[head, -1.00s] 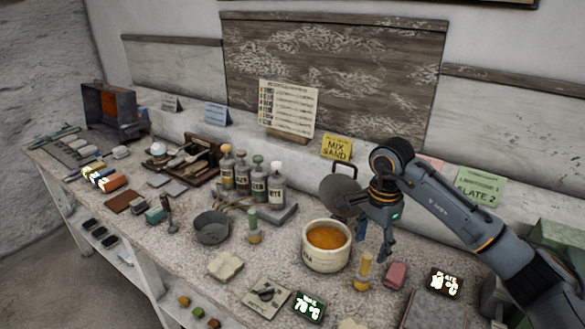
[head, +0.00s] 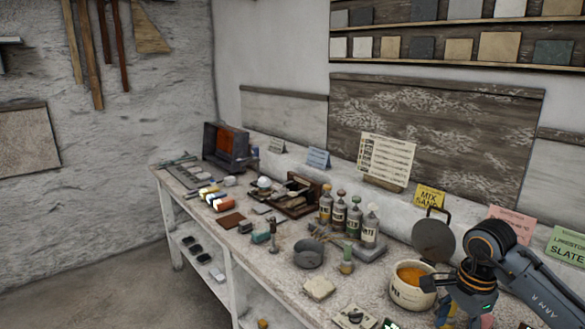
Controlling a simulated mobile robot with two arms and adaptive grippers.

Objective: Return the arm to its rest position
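My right arm comes in from the lower right in the head view. Its gripper (head: 468,316) points down beside a white pot (head: 408,297) of orange material, at the pot's right. The lower part of the gripper is cut off by the bottom edge, so its fingertips and opening are hard to make out. I see nothing held in it. My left arm and gripper are not in view.
The long workbench holds a grey bowl (head: 309,254), several bottles (head: 339,217), a round dark lid-like disc (head: 433,240), a wooden tool tray (head: 297,208) and a small furnace box (head: 226,146). Sign cards stand along the wall. The floor at left is clear.

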